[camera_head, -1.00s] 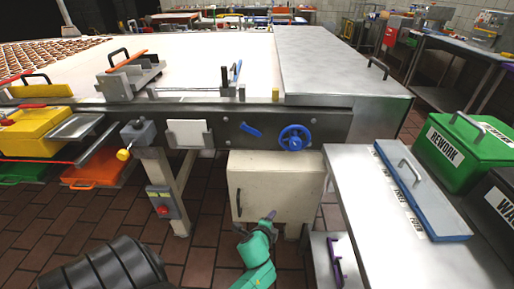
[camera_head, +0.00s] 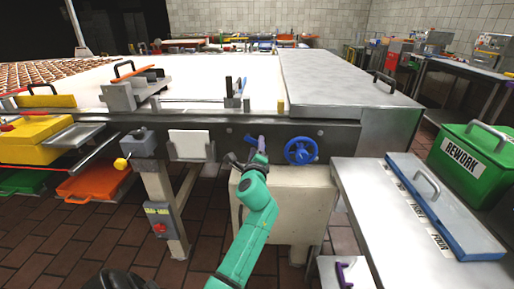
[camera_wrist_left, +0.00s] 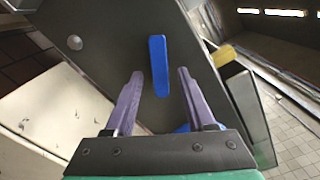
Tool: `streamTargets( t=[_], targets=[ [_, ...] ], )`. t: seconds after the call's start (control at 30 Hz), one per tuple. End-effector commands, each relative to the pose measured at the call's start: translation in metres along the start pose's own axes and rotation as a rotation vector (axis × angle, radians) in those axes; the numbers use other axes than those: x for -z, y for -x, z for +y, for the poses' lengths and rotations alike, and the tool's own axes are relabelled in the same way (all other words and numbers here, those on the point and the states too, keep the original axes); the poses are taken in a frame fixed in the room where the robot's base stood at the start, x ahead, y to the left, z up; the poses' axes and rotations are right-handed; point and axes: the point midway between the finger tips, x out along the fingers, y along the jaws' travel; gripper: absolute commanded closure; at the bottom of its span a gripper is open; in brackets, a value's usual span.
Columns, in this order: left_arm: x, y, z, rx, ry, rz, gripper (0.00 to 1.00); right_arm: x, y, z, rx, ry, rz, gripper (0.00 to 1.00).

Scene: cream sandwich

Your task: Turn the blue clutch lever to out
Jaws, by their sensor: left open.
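The blue clutch lever (camera_wrist_left: 158,65) is a short flat bar on the dark side rail of the machine. In the left wrist view it stands nearly upright in the picture, between my open purple fingers. My left gripper (camera_wrist_left: 160,74) has one finger on each side of the lever, with a visible gap on both sides. In the head view my left gripper (camera_head: 254,146) is at the rail, left of the blue handwheel (camera_head: 300,151), and it largely hides the lever there. Any out marking is not readable. My right gripper is not in view.
A pale cabinet (camera_head: 310,200) stands under the rail, close to my left arm. A white card (camera_head: 188,144) and a grey box with a yellow knob (camera_head: 121,163) are to the left. A steel side table (camera_head: 365,205) bounds the right.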

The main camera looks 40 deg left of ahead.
Motion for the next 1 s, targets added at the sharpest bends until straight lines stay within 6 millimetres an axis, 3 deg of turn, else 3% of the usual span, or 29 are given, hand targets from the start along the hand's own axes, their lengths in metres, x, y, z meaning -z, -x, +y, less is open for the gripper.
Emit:
streamTargets(
  t=[0.1,0.33,0.47,0.5,1.0],
  targets=[
    [-0.0004,-0.0094,0.0005,-0.001,0.0,-0.001,0.45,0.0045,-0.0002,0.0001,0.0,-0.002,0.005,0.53],
    [-0.0003,-0.0101,0.0002,-0.001,0.0,0.0,0.45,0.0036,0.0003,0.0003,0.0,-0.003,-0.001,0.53],
    [-0.0001,-0.0099,0.0002,-0.001,0.0,0.0,0.95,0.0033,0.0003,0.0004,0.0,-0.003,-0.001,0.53],
    [-0.0001,-0.0099,0.0003,-0.001,0.0,0.0,1.0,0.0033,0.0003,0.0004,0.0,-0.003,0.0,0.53],
    [0.0004,-0.0096,0.0006,-0.001,0.001,0.001,1.0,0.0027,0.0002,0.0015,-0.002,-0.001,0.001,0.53]
  ],
)
